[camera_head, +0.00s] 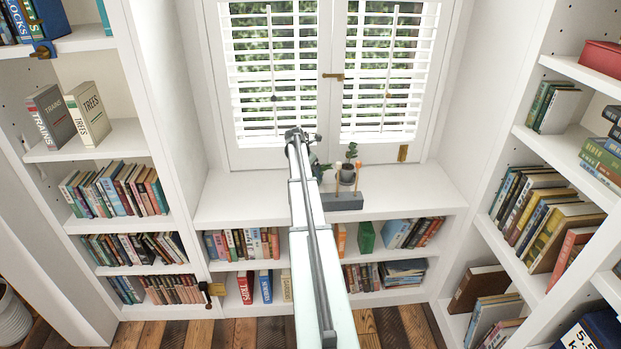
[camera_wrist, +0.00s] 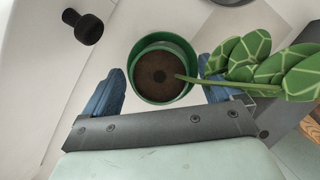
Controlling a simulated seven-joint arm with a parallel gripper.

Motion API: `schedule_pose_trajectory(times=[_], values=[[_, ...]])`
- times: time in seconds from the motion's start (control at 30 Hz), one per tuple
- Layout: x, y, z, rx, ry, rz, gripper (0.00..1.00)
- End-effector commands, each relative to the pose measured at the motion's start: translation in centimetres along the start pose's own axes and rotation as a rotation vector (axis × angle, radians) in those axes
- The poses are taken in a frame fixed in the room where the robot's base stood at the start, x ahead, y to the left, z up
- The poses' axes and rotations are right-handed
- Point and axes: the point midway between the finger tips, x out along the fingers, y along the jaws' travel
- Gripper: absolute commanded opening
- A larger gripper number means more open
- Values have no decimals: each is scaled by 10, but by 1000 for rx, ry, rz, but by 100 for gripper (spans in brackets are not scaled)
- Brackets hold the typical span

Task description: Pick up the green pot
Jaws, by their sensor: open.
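The green pot (camera_wrist: 162,42) is seen from above in the camera_wrist view. It holds dark soil, and a plant (camera_wrist: 262,62) with broad, pale-veined green leaves leans out to the right. My gripper (camera_wrist: 160,90) is open, with one blue finger at the left of the pot and one at the right. Gaps show between the fingers and the pot. The right finger is partly covered by leaves. In the camera_head view my arm hides much of this spot; green leaves (camera_head: 318,168) show just beside it on the white ledge.
The white ledge (camera_head: 245,196) under the shuttered window is clear at left. On its right are a grey block (camera_head: 343,201), orange upright pieces and a small potted plant (camera_head: 350,153). Bookshelves flank both sides. A black knob-like object (camera_wrist: 84,27) shows at upper left in the camera_wrist view.

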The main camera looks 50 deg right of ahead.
Motion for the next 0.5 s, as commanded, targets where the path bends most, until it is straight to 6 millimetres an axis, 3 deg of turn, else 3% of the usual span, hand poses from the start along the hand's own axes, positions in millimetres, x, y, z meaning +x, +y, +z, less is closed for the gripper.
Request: schedule_pose_trajectory(times=[0.1, 0.33, 0.5], values=[[12, 1, 0, 0, 1, -1, 92], [13, 1, 0, 1, 0, 0, 92], [13, 1, 0, 0, 0, 0, 77]])
